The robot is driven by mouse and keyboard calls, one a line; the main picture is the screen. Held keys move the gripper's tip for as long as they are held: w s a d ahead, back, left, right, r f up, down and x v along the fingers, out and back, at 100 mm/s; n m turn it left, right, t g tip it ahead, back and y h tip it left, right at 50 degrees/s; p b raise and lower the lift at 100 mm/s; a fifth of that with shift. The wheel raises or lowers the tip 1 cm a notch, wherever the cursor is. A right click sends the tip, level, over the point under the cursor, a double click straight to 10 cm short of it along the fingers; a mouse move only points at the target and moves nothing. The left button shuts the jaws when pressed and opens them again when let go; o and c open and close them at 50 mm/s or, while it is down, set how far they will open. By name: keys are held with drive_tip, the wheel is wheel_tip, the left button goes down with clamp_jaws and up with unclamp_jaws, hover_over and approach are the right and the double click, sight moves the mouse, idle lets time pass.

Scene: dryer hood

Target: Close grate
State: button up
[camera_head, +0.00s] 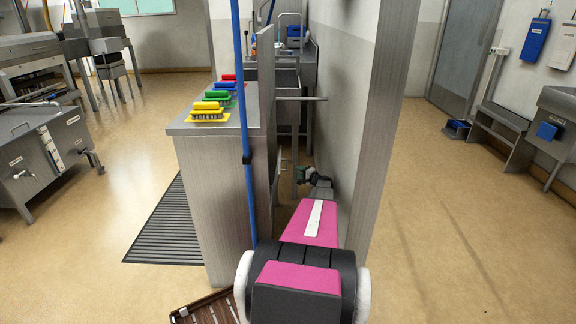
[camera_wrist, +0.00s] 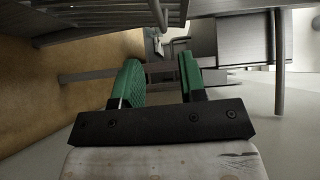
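My gripper (camera_wrist: 160,78) shows in the wrist view with its two green-padded fingers apart and nothing between them. In the head view my gripper (camera_head: 302,174) is small and partly hidden at the far end of my pink arm, low between the steel cabinet and the wall post. A dark slatted panel (camera_wrist: 100,14) crosses the top left of the wrist view, beyond the fingers and apart from them. I cannot tell for certain whether it is the grate. A ribbed dark floor grating (camera_head: 168,228) lies flat left of the cabinet in the head view.
The steel cabinet (camera_head: 222,190) carries several coloured brushes (camera_head: 209,110). A blue vertical pole (camera_head: 243,130) and a grey post (camera_head: 378,130) flank my arm closely. A brown slatted piece (camera_head: 208,309) lies at the bottom edge. Open floor (camera_head: 450,230) lies to the right.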

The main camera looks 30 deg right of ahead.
drive_tip(key=x, duration=1)
drive_tip(key=shift+w, duration=0.2)
drive_tip(key=shift+a, duration=0.1)
clamp_jaws()
